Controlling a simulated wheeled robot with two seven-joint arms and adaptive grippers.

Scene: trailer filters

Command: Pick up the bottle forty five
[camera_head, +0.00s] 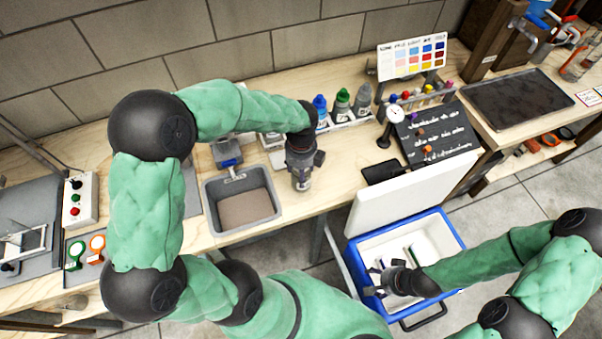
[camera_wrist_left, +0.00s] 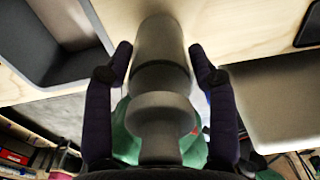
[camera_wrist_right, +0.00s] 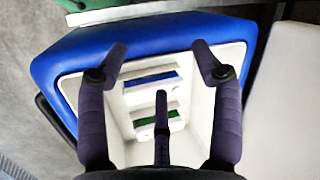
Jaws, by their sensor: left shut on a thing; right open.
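A grey bottle (camera_wrist_left: 160,65) with a flanged neck sits between the fingers of my left gripper (camera_wrist_left: 161,62) in the left wrist view. The left gripper is shut on it. In the head view my left gripper (camera_head: 303,160) is over the front part of the workbench, right of the grey bin, with the grey bottle (camera_head: 301,182) below it. I cannot read a number on the bottle. My right gripper (camera_head: 382,280) is open and empty above the blue cooler (camera_head: 452,222). In the right wrist view its fingers (camera_wrist_right: 160,55) are spread over the cooler's white inside.
Bottles with blue (camera_head: 320,102), green (camera_head: 343,95) and grey (camera_head: 363,92) tops stand in a rack at the back. A grey bin (camera_head: 212,215) is on the bench. The cooler's white lid (camera_head: 395,200) stands open. A black board (camera_head: 435,135) lies to the right.

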